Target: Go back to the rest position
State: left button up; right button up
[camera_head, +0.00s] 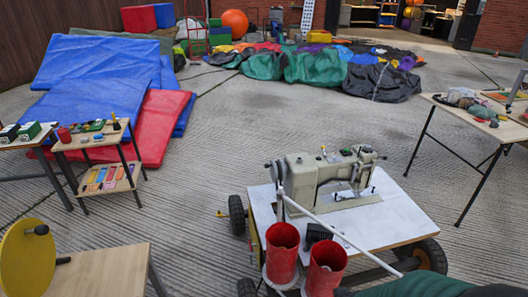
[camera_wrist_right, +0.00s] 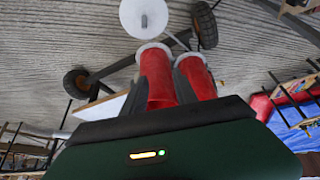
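My left gripper does not show in either view. A green and black shape, probably also mine, shows at the bottom right of the head view. Neither view shows anything held.
A wheeled cart (camera_head: 400,232) with a sewing machine (camera_head: 330,175) and red cylinders (camera_head: 282,252) stands close in front. The wrist view shows the red cylinders (camera_wrist_right: 158,82) upside down. Side tables (camera_head: 88,146) stand left, another (camera_head: 450,102) right. Concrete floor between is clear.

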jog(key=s+r+g+p, duration=0.3)
jog(key=s+r, duration=0.3)
jog(key=s, duration=0.3)
jog(key=w+p+v, duration=0.2)
jog(key=p+v, duration=0.7)
jog(key=w+p+v, duration=0.2)
jog(key=p+v, duration=0.7)
jog(key=p, duration=0.1)
jog(key=shift+d+r, duration=0.4)
jog(key=shift+r, duration=0.35)
